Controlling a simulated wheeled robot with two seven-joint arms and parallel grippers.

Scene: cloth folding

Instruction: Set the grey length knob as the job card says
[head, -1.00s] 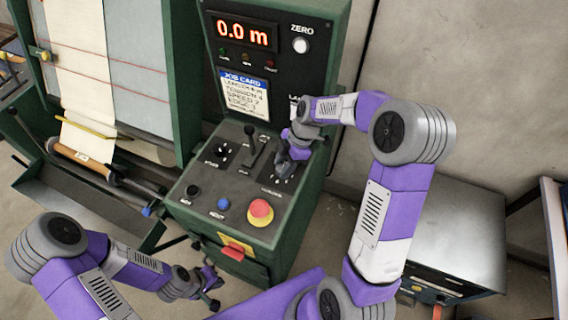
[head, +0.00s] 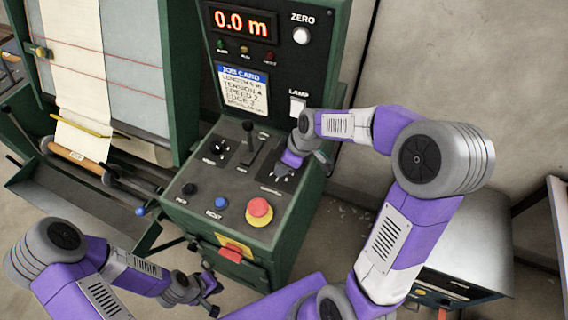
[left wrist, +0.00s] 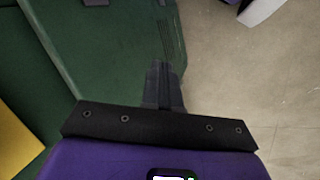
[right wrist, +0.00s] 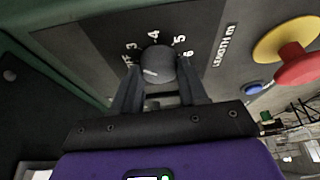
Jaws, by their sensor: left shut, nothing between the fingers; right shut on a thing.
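The grey length knob (right wrist: 157,62) shows in the right wrist view on a dark dial plate marked LENGTH M, with the numbers 3, 4, 5 and 6 readable. A pale mark shows on its face, but I cannot tell which number it points at. My right gripper (right wrist: 157,88) is shut on the knob, one finger on each side. In the head view my right gripper (head: 287,168) hides most of the knob. The job card (head: 243,90) has a LENGTH line whose number is too blurred to read surely. My left gripper (head: 214,298) is shut and empty, low beside the cabinet; its fingers also show in the left wrist view (left wrist: 163,85).
The panel also carries a black lever (head: 248,140), another dial (head: 217,149), a blue button (head: 221,202) and a red stop button (head: 259,208) on yellow. The display (head: 241,23) reads 0.0 m. A cloth roller (head: 75,157) stands at left.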

